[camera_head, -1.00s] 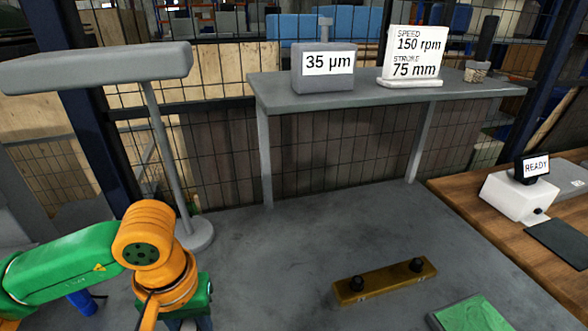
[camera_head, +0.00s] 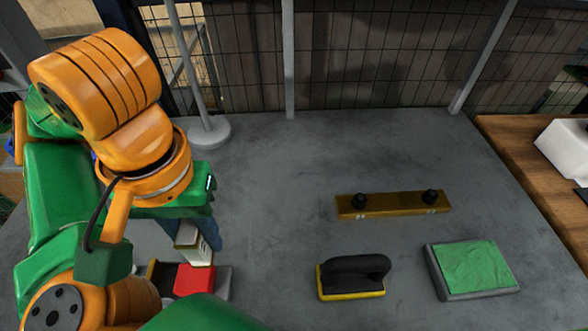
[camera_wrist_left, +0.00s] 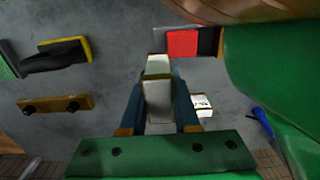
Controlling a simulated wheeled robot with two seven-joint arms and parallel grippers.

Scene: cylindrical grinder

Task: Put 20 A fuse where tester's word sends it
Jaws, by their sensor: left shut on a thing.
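My left gripper (camera_head: 197,240) is at the lower left of the head view, pointing down. It is shut on a pale white block (camera_head: 194,254), taken to be the fuse; no rating is readable. In the left wrist view, the block (camera_wrist_left: 158,100) sits between the two blue fingers of my left gripper (camera_wrist_left: 158,88). Below and beside it is a red block (camera_head: 194,280) in or on a grey and dark holder (camera_head: 223,282). The white tester (camera_head: 565,150) is cut off at the right edge, and its screen is not in view now. My right gripper is not in view.
A brass bar (camera_head: 393,204) with two black knobs, a black-handled yellow-edged tool (camera_head: 353,277) and a green pad (camera_head: 472,267) lie to the right. A round stand base (camera_head: 207,133) is behind. The wrist view shows a white labelled piece (camera_wrist_left: 202,105) and a blue handle (camera_wrist_left: 262,123).

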